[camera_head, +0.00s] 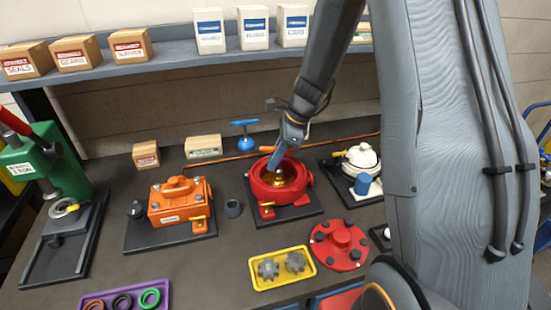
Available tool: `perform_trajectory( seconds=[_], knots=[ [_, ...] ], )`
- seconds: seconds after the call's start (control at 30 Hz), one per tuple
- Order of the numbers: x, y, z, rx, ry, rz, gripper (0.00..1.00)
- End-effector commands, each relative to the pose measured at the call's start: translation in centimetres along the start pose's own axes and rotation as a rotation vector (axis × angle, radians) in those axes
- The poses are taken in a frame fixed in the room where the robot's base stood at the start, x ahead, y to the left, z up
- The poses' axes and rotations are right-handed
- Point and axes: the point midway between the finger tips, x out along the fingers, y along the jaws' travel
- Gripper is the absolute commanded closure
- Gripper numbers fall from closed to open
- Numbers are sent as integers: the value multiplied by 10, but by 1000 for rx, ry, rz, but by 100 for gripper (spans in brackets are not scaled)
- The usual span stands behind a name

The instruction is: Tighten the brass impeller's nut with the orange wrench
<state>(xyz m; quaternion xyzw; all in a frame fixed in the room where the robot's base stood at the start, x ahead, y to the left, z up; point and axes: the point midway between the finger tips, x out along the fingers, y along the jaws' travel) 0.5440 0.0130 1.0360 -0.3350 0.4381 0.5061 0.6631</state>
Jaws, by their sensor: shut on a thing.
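The red pump housing (258,187) stands open on a dark base plate in the middle of the bench. The brass impeller (280,178) shows inside it, gold-coloured and partly covered by my gripper. My gripper (280,152) reaches down from the upper right and is over the housing's opening. It is shut on the orange wrench, of which a short orange piece (267,149) shows at the gripper's left side. The wrench's head and the nut are too small and hidden to make out, so I cannot tell whether they touch.
An orange motor (180,200) stands left, a white pump (361,157) right. A red cover (339,245), a yellow tray (284,285) of grey gears and a purple tray (165,292) of rings lie in front. A blue valve handle (244,124) stands behind. A green press (50,160) stands far left.

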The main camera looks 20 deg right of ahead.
Motion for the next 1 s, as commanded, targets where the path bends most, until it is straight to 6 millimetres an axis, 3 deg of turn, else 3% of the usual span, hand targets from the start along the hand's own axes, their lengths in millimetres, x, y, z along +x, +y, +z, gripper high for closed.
perform_trajectory(
  seconds=[0.2, 0.33, 0.57, 1.0],
  knots=[
    [1, -5, -2, 445, 3, -188, 100],
    [2, -8, -3, 575, 3, -244, 100],
    [1, -7, -3, 464, 3, -196, 100],
    [-17, -7, 6, 463, 2, -196, 100]
  ],
)
